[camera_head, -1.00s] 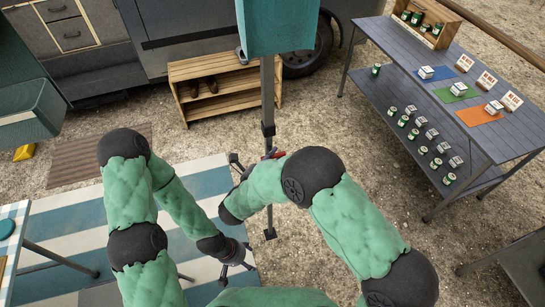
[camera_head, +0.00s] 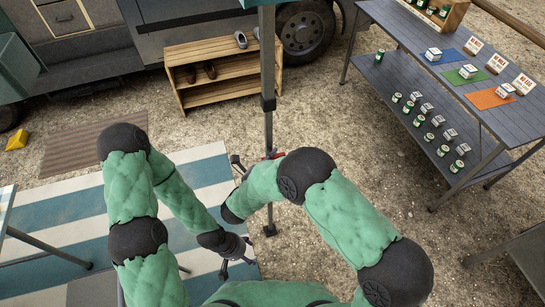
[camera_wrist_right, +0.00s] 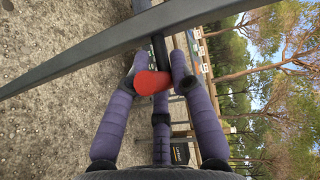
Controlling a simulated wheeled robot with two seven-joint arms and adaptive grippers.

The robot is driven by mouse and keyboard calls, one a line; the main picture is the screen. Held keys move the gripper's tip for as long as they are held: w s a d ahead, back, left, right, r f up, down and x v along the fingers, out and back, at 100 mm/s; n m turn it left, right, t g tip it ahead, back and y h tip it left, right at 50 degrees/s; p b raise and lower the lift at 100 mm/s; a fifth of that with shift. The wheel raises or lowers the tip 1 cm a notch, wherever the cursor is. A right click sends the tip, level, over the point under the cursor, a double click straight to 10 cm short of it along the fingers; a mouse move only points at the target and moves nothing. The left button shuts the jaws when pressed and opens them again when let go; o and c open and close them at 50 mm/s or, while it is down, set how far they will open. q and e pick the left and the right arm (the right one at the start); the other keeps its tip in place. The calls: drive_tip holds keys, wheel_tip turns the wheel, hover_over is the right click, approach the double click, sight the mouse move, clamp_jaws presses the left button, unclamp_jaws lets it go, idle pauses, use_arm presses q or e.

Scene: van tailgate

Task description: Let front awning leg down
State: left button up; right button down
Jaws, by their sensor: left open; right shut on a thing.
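The front awning leg (camera_head: 267,70) is a grey upright pole in the head view, with a dark collar (camera_head: 268,103) and a small foot (camera_head: 269,230). A red lever (camera_head: 272,154) sits low on it. The lever shows large in the right wrist view (camera_wrist_right: 152,82), on a short black stem beside the pole (camera_wrist_right: 105,55). My right gripper (camera_wrist_right: 160,62) is shut on the red lever; in the head view it is partly hidden behind my arm (camera_head: 255,163). My left gripper (camera_head: 238,258) is open and empty, below and left of the foot.
A wooden shoe rack (camera_head: 215,75) stands behind the leg, before the van. A grey two-tier table (camera_head: 395,60) with jars and boxes stands at right. A striped mat (camera_head: 60,240) lies at left. Gravel between leg and table is clear.

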drive_tip(key=c, duration=1.3)
unclamp_jaws()
wheel_tip(320, 180, up, 10)
drive_tip(key=shift+r, duration=0.15)
drive_tip(key=shift+p+v, duration=0.9)
drive_tip(key=shift+v, duration=5.3)
